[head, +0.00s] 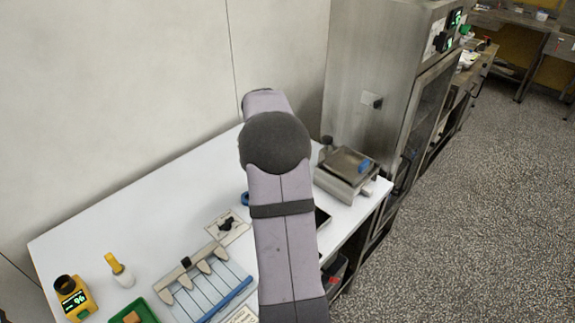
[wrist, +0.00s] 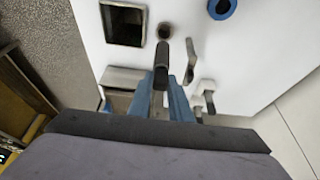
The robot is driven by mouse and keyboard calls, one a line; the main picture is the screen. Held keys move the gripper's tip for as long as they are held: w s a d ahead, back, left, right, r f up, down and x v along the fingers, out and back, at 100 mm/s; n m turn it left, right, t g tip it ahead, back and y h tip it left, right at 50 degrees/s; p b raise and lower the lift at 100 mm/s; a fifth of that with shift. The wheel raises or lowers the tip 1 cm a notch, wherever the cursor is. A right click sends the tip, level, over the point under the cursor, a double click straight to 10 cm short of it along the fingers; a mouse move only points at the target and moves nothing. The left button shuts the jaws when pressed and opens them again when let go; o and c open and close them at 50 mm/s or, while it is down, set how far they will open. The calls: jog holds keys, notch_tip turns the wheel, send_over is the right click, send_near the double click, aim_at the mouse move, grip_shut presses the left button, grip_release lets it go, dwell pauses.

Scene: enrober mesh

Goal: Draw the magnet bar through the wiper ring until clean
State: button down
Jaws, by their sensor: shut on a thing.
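In the wrist view my gripper (wrist: 162,88) has its two blue fingers shut around a dark upright bar or handle (wrist: 161,62), which I take for the magnet bar. Its lower part is hidden between the fingers. A blue ring (wrist: 222,9) lies on the white bench at the top of the wrist view, apart from the gripper; it may be the wiper ring. A bit of blue also shows beside my arm in the head view (head: 245,198). My own arm hides the gripper and the held thing in the head view.
A steel-rimmed dark square opening (wrist: 124,23) and a small round dark-centred piece (wrist: 165,31) lie near the bar. A bench scale (head: 347,176) stands right. A slotted rack (head: 208,288), green tray (head: 148,307), yellow-topped bottle (head: 119,271) and yellow meter (head: 75,298) stand left.

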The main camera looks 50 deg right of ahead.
jog(key=shift+s+r+p, duration=0.25)
jog(key=shift+s+p, duration=0.1)
jog(key=shift+p, duration=0.5)
jog(key=w+a+n+t+y+p, duration=0.1)
jog(key=w+a+n+t+y, duration=0.1)
jog(key=w+n, duration=0.3)
jog(key=w+a+n+t+y+p, duration=0.1)
jog(key=w+a+n, duration=0.4)
jog(key=n, duration=0.8)
jog(key=shift+w+a+f+t+y, duration=0.3)
jog(key=shift+w+f+t+y, duration=0.05)
jog(key=shift+w+t+y, duration=0.4)
jog(key=shift+s, duration=0.1)
notch_tip(320, 180, down, 12)
jog(key=b, duration=1)
jog(key=shift+r, duration=0.1)
